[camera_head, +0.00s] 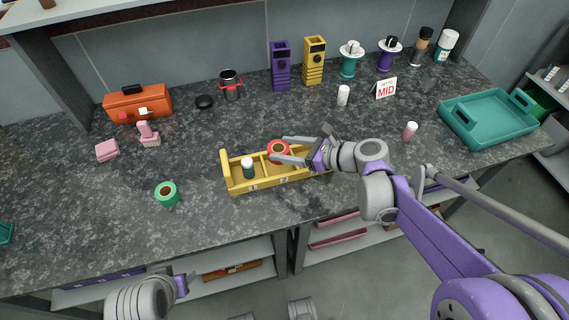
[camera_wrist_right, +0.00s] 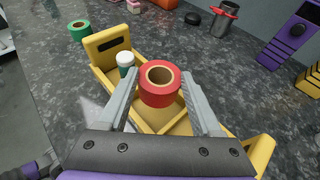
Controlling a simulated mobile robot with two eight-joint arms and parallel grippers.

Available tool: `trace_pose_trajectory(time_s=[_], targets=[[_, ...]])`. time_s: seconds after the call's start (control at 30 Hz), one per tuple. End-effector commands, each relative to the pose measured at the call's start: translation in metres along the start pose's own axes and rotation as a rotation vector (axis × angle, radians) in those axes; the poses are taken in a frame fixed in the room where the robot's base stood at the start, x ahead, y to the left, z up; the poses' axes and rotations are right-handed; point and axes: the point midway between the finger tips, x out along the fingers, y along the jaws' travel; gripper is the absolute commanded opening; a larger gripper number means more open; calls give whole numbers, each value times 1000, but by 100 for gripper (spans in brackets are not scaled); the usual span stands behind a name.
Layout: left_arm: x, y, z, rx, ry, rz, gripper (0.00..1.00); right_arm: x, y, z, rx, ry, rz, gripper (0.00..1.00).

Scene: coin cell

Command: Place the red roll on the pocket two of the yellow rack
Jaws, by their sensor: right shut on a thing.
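The red roll (camera_head: 278,150) is between the fingers of my right gripper (camera_head: 280,153), which is shut on it. In the right wrist view the red roll (camera_wrist_right: 160,84) sits between both fingertips, above the yellow rack (camera_wrist_right: 109,41). In the head view the yellow rack (camera_head: 240,188) stands near the counter's front edge, with numbered labels on its front. A green bottle with a white cap (camera_head: 248,168) stands in the rack's left pocket. The roll is over the middle part of the rack; I cannot tell whether it touches the rack.
A green roll (camera_head: 167,193) stands on the counter left of the rack. A pink-capped bottle (camera_head: 410,131) and a teal tray (camera_head: 490,118) are to the right. A white bottle (camera_head: 343,95) stands behind.

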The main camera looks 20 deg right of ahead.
Motion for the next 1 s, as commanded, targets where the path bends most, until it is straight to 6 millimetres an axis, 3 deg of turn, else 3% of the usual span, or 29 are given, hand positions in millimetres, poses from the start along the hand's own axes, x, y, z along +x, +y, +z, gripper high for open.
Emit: trace_pose_trajectory(time_s=[0.43,0.8,0.83,1.0], targets=[[15,0,7,0,-6,0,50,20,0,-48,2,1,-1,11],[18,0,8,0,-6,0,50,22,0,-52,2,1,-2,11],[18,0,8,0,-6,0,50,22,0,-52,2,1,-2,68],[17,0,8,0,-6,0,50,21,0,-51,1,1,-2,96]])
